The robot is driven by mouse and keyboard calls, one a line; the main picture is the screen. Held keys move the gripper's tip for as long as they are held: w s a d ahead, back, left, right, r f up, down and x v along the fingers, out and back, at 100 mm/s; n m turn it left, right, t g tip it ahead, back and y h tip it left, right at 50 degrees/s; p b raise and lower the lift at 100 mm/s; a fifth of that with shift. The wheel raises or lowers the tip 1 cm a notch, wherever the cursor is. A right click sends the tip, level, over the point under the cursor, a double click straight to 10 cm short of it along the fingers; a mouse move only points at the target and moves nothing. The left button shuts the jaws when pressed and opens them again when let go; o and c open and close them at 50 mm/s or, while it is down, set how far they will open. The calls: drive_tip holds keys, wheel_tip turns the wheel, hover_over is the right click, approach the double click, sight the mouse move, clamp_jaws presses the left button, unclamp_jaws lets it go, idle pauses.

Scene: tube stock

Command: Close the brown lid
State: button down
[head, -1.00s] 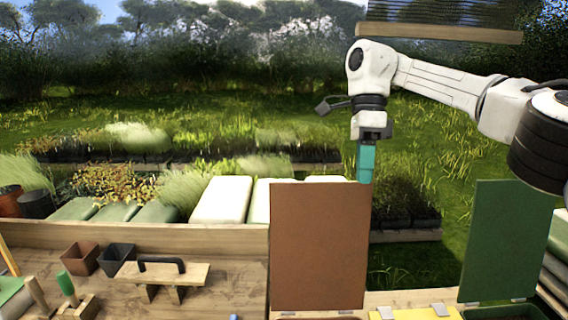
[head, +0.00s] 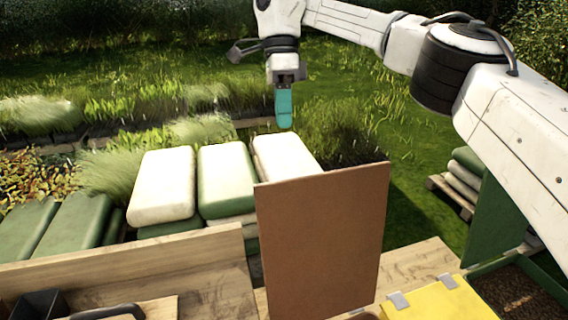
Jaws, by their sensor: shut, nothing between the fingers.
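The brown lid (head: 322,245) stands upright, fully open, at the back of the bench in the head view. Its broad face is toward me, and its lower edge meets the bottom of the picture. The box under it is almost wholly out of view. My gripper (head: 285,122) has teal fingers pointing down, shut and empty. It shows above the lid's top edge, a little left of the lid's middle. It appears behind the lid and apart from it.
A yellow lid (head: 440,302) lies flat to the right of the brown lid. A green lid (head: 497,222) stands open farther right beside a soil-filled box (head: 515,290). White and green sacks (head: 163,187) lie behind the wooden back board (head: 130,262). A black handle (head: 108,312) shows at lower left.

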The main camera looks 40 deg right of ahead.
drive_tip(key=s+a+f+p, duration=0.2)
drive_tip(key=s+f, duration=0.3)
drive_tip(key=f, duration=0.3)
drive_tip(key=shift+s+a, duration=0.35)
drive_tip(key=shift+a, duration=0.35)
